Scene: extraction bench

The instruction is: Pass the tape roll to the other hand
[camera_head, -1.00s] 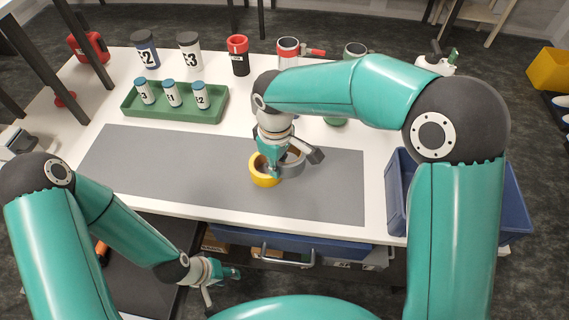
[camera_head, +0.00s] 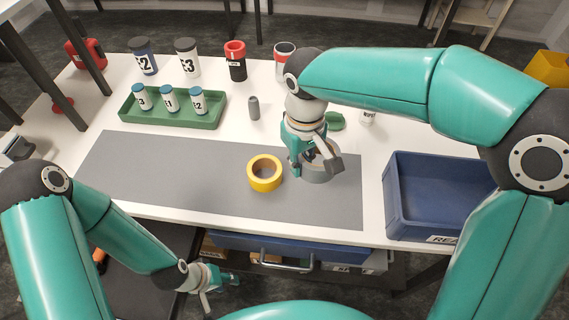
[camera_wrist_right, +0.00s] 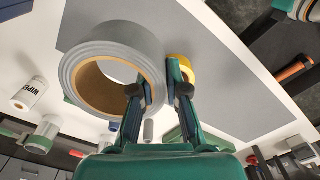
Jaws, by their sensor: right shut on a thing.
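A grey tape roll (camera_head: 318,174) with a tan core is at the right part of the grey mat. My right gripper (camera_head: 308,166) is shut on its wall. In the right wrist view the grey tape roll (camera_wrist_right: 88,58) shows large, with one finger of the right gripper (camera_wrist_right: 158,78) inside the ring and the other outside. I cannot tell whether it is clear of the mat. A yellow tape roll (camera_head: 264,174) lies on the mat to its left, apart from it. My left gripper (camera_head: 222,283) is open and empty, low in front of the table's front edge.
A green tray (camera_head: 215,112) with several small bottles stands behind the grey mat (camera_head: 130,175). A small grey cylinder (camera_head: 254,108) stands right of the tray. A blue bin (camera_head: 440,210) is at the right. The mat's left part is clear.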

